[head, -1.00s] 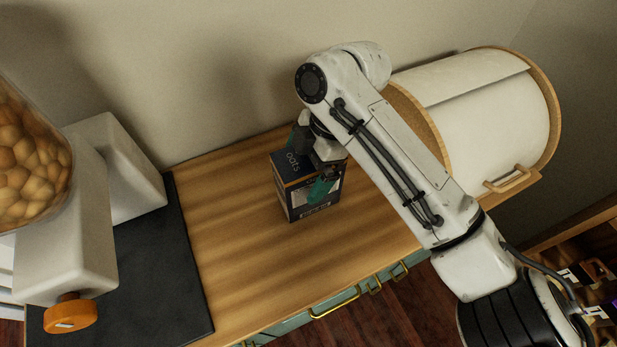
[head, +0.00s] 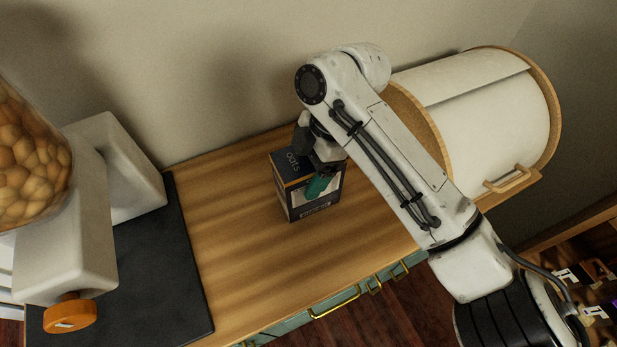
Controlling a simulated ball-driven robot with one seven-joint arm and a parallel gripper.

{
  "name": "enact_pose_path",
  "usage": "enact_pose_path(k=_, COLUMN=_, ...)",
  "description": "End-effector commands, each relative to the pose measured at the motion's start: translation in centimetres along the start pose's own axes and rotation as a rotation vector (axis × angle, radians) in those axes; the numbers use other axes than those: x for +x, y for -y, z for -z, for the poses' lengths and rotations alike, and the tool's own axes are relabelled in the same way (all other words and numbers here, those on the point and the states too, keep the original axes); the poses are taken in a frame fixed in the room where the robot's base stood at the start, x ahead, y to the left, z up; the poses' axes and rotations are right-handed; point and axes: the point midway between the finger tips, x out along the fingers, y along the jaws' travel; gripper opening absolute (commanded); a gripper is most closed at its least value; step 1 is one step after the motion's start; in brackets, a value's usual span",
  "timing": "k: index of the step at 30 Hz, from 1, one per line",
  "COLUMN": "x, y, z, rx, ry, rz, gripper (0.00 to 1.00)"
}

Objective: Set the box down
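The box is a dark blue oats carton (head: 291,188) with pale print on its front. It stands upright on the wooden counter (head: 240,235), right of the black mat. My gripper (head: 311,160) is over the box's top, coming from the upper right. One teal fingertip shows in front of the box's front face, and the other finger is at the back by the top edge. The fingers are spread apart and look open around the box. The gripper body hides part of the box's top and right side.
A black mat (head: 190,285) with a white dispenser (head: 65,245), an orange knob (head: 70,314) and a jar of round brown items (head: 25,160) is at left. A white roll-front bread bin (head: 490,120) stands at right behind my arm. Counter between mat and box is clear.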

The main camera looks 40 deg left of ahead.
Motion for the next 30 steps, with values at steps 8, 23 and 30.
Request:
enact_pose_path(k=8, x=-0.1, y=0.0, z=0.0, rx=0.0, ry=0.0, rz=0.0, gripper=0.22)
enact_pose_path(k=23, x=-4.4, y=1.0, z=2.8, rx=-0.008, ry=-0.002, rz=-0.005, gripper=0.22)
enact_pose_path(k=30, x=-7.8, y=4.8, z=7.3, rx=-0.006, ry=0.001, rz=-0.005, gripper=0.22)
